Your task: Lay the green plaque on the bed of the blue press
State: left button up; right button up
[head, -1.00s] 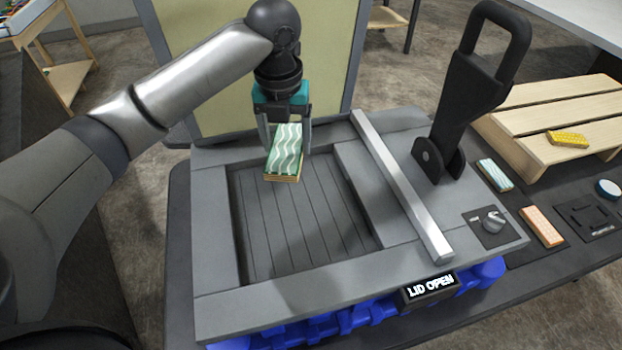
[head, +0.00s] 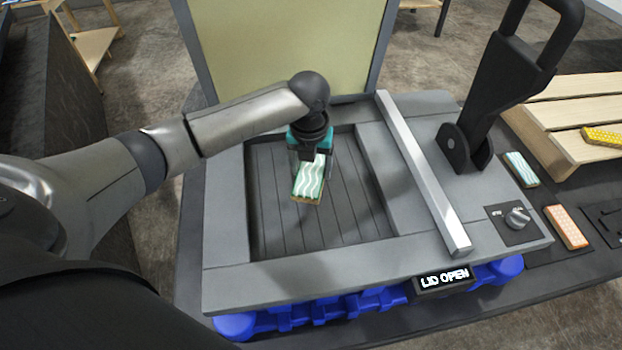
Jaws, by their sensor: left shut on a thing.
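The green plaque (head: 308,181) has white wavy lines and a tan edge. My left gripper (head: 308,157) is shut on its far end and holds it over the recessed slatted bed (head: 343,215) of the press. A small shadow shows near the plaque's near end; I cannot tell whether it touches the bed. The blue press (head: 366,302) has a grey top frame (head: 227,230) around the bed and a blue lower body. Its lid (head: 290,45) stands raised at the back. A display (head: 445,279) reads "LID OPEN". My right gripper is not in view.
A black lever (head: 505,85) stands upright right of the bed, beside a silver bar (head: 425,175). A knob (head: 517,218) sits at the front right. A second green wavy plaque (head: 521,169), an orange plaque (head: 566,227) and a yellow one (head: 603,137) on a wooden rack (head: 560,120) lie farther right.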

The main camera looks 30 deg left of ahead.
aim_at(311, 173)
pick_arm(q)
jog(key=shift+f, duration=2.05)
jog(key=shift+f+b, duration=0.15)
jog(key=shift+b, duration=0.15)
jog(key=o, duration=1.4)
jog(key=r, duration=0.4)
jog(key=s+r+p, duration=0.1)
jog(key=r, duration=0.7)
jog(key=shift+s+d+r+p, duration=0.15)
jog(key=shift+s+d+p, duration=0.05)
jog(key=shift+p, duration=0.15)
